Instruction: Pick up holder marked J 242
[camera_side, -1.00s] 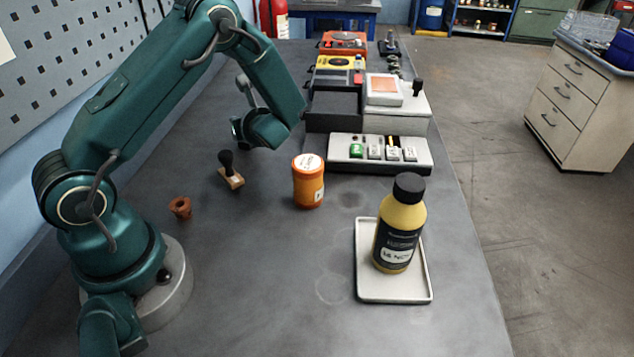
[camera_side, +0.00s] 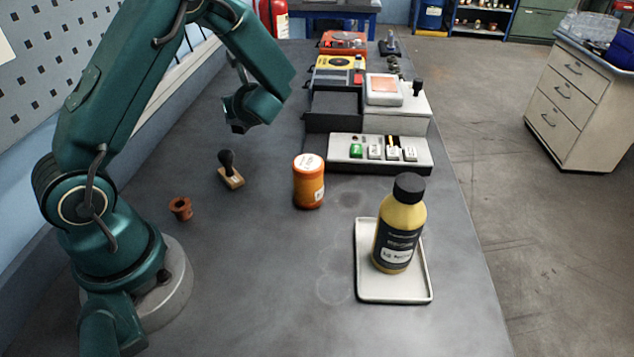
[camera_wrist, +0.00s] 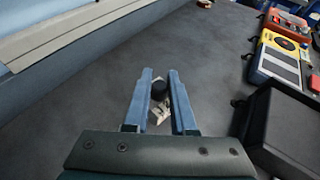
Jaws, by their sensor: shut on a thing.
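My gripper (camera_wrist: 160,74) is shut on a small holder (camera_wrist: 159,112) with a black round top and a pale lower part, seen between the two blue fingers in the wrist view. Dark marks on the pale part are too small to read, so I cannot confirm J 242. Several small labelled blocks, one green (camera_side: 357,151), sit in the grey tray (camera_side: 343,162) on the bench.
A yellow bottle (camera_side: 399,225) stands on a white tray (camera_side: 390,291).

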